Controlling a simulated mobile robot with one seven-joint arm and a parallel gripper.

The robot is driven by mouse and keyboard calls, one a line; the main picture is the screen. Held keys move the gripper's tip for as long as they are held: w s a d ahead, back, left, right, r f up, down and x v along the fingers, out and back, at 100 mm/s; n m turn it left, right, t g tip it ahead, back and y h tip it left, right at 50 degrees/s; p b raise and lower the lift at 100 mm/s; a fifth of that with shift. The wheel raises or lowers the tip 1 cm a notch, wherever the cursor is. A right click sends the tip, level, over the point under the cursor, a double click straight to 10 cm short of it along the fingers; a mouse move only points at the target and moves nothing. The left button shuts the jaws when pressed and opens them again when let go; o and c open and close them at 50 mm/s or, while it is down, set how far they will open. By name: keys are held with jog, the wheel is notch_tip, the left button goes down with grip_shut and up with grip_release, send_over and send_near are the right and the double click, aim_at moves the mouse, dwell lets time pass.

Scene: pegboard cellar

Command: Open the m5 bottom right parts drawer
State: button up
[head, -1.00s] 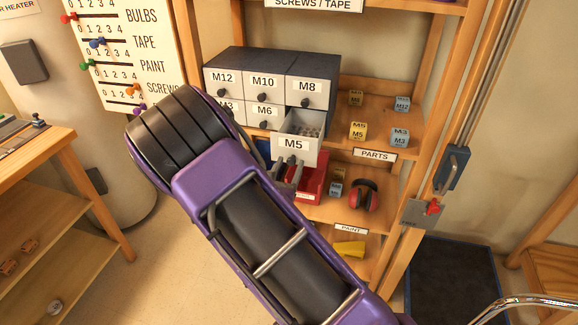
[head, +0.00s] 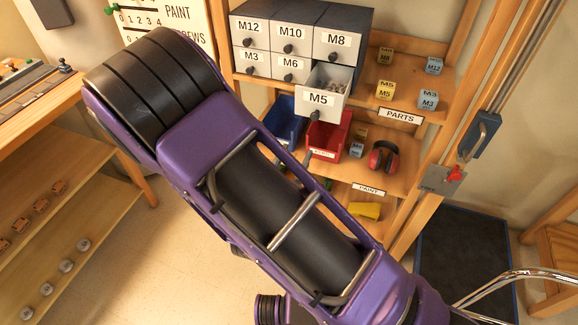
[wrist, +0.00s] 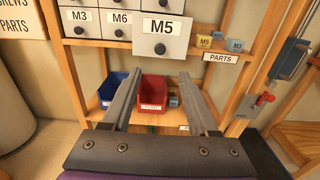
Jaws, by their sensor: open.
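The M5 drawer (head: 335,106) is the bottom right one of the grey parts cabinet (head: 345,20). It stands pulled out, with small grey parts visible inside. Its front has a dark knob and also shows in the wrist view (wrist: 185,42), above my fingertips. My gripper (wrist: 160,76) is open and empty, its two fingers apart and clear of the knob. In the head view my own arm hides most of the gripper.
The M3, M6, M12, M10 and M8 drawers look shut. Below stand a blue bin (head: 284,125) and a red bin (head: 325,138), with red earmuffs (head: 384,156) to the right. Small labelled blocks sit on the shelf right of the cabinet. A wooden post (head: 455,130) stands at right.

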jog(key=shift+v, duration=1.9)
